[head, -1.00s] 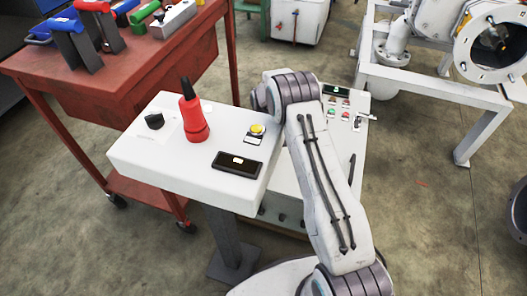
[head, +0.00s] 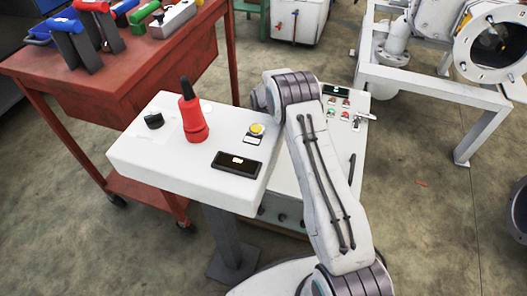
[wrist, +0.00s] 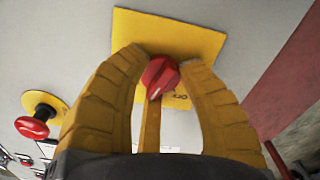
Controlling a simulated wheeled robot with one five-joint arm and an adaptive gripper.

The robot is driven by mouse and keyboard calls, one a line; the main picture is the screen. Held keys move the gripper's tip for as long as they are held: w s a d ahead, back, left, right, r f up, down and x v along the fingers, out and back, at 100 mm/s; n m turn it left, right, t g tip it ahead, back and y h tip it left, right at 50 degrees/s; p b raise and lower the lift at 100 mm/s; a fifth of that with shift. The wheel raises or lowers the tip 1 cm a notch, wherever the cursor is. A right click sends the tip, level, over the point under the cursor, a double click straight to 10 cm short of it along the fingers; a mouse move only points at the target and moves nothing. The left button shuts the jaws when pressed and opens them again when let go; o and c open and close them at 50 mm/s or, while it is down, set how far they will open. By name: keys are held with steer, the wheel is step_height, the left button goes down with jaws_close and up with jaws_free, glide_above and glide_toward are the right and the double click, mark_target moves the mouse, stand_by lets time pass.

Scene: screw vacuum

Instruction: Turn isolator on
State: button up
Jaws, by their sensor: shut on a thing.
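The isolator is a red rotary knob (wrist: 160,76) on a yellow square plate (wrist: 195,38), seen in the wrist view. The knob has a pale mark near its lower edge. Black lettering beside it on the plate is partly hidden and hard to read. My gripper (wrist: 163,72) has its yellow ribbed fingers on both sides of the knob and is shut on it. In the head view my gripper and the isolator are hidden behind my arm and the cabinet.
A red mushroom button (wrist: 32,127) on a yellow disc is left of my gripper. In the head view, a white control panel (head: 135,160) carries a red-and-black handle (head: 193,118) and a yellow button (head: 257,128). A red tool cart (head: 120,85) stands at the left.

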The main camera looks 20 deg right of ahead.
steer(key=m, duration=0.5)
steer(key=shift+s+a+f, duration=0.1)
steer(key=shift+s+f, duration=0.2)
steer(key=shift+s, duration=0.05)
steer(key=shift+m, duration=0.4)
steer(key=o, duration=1.2)
steer(key=shift+w+r, duration=0.15)
steer(key=shift+w, duration=0.05)
steer(key=shift+r, duration=0.1)
steer(key=shift+w+r, duration=0.1)
steer(key=shift+r, duration=0.15)
step_height(320, 180, up, 11)
steer(key=shift+r, duration=0.2)
